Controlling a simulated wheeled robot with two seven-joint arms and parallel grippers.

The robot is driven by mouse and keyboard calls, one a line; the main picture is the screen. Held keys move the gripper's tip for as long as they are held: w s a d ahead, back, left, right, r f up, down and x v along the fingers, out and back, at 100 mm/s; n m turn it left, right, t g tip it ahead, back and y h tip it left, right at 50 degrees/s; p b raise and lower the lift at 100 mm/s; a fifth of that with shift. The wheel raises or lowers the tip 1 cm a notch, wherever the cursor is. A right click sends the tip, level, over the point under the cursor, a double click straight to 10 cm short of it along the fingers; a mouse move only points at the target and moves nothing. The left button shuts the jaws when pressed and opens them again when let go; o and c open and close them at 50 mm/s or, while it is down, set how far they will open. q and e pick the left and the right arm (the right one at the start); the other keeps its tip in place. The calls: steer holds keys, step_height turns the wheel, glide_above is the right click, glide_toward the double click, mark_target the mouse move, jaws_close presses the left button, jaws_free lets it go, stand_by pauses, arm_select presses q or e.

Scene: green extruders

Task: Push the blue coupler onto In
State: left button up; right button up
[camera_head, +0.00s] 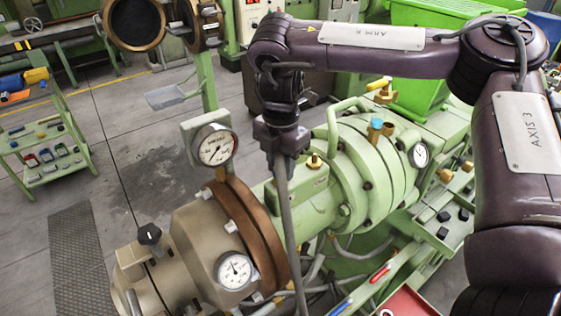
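My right arm comes in from the right and bends over the extruder, with its dark wrist hanging down. My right gripper (281,146) is at its lower end, above the green barrel. A grey hose (291,235) runs down from it past the copper-coloured ring. The finger gap is not clear, so I cannot tell whether the fingers close on the hose or on a coupler. A small blue fitting (376,124) stands on top of the green barrel section, right of the gripper. A blue-ended piece (341,306) lies low at the bottom. No "In" label is readable. My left gripper is out of view.
The green extruder (375,170) with gauges (214,146) and a brass valve (380,86) fills the middle. A red-handled piece (381,272) and a red tray (408,303) are at lower right. A green cart (44,143) stands at left. Floor between is open.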

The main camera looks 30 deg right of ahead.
steer(key=o, duration=1.1)
steer(key=shift+o, duration=0.2)
steer(key=shift+r, duration=0.1)
steer(key=shift+r, duration=3.95)
steer(key=shift+f, duration=0.1)
